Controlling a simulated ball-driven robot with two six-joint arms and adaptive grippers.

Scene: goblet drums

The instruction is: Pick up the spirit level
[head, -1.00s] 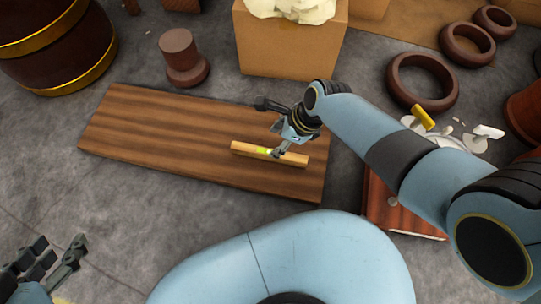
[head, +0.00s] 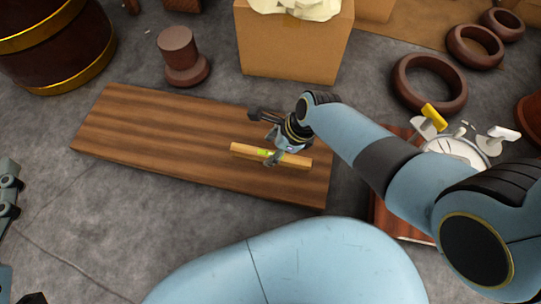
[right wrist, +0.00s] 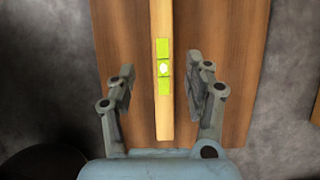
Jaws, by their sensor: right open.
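The spirit level (head: 242,149) is a slim yellow-tan bar with a bright green vial window. It lies flat on a brown wooden board (head: 140,125). My right gripper (head: 272,151) is at the middle of the level, its jaws pointing down. In the right wrist view the level (right wrist: 164,115) runs lengthwise between the fingers of my open right gripper (right wrist: 167,72), with a gap on each side. How high the fingertips are above the board is hard to tell. My left gripper (head: 9,190) shows only in part at the left edge, empty as far as it shows.
A cardboard box (head: 290,50) stands behind the board, and a brown turned piece (head: 182,60) stands to its left. A dark barrel (head: 60,45) is at the upper left. Brown rings (head: 430,85) and a white scale-like device (head: 455,150) are at the right.

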